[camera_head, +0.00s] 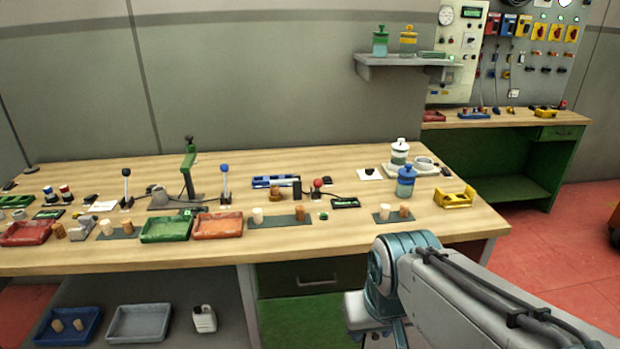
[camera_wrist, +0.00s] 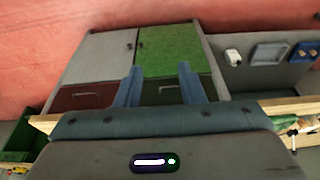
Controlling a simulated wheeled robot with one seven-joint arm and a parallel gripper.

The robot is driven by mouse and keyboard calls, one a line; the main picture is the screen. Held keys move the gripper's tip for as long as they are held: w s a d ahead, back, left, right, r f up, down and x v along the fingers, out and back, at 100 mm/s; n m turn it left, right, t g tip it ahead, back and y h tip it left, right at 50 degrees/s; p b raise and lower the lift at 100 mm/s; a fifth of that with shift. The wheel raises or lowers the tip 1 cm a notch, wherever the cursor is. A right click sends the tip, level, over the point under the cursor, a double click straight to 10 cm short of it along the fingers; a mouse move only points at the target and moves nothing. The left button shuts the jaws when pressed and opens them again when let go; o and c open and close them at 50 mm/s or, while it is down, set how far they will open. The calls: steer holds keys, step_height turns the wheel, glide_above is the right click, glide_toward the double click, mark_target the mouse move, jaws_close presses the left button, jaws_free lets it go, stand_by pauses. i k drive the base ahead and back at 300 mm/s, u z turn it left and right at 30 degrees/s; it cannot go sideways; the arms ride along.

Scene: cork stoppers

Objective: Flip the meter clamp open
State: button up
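I cannot tell for sure which part is the meter clamp. Near the middle of the bench, in the head view, a red-knobbed lever (camera_head: 317,186) stands beside a black block (camera_head: 297,189). A cable runs from there to a small dark meter with a green display (camera_head: 345,203). A blue fixture with a silver bar (camera_head: 274,182) lies just left of them. My gripper (camera_wrist: 159,69) shows two blue fingers spread apart with nothing between them in the wrist view. It is in front of the bench, apart from these things. In the head view its fingers are not clearly visible.
The wooden bench (camera_head: 330,236) carries green (camera_head: 166,229) and orange (camera_head: 218,226) trays, several corks, a green press (camera_head: 189,170) and blue-knobbed lever (camera_head: 225,182). A blue jar (camera_head: 405,182) and yellow holder (camera_head: 455,197) stand right. The bench's front right is clear.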

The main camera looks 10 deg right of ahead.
mark_target(316, 183)
steer(key=k, duration=0.65)
steer(key=u, duration=0.8)
steer(key=i, duration=1.65)
steer(key=z, duration=0.85)
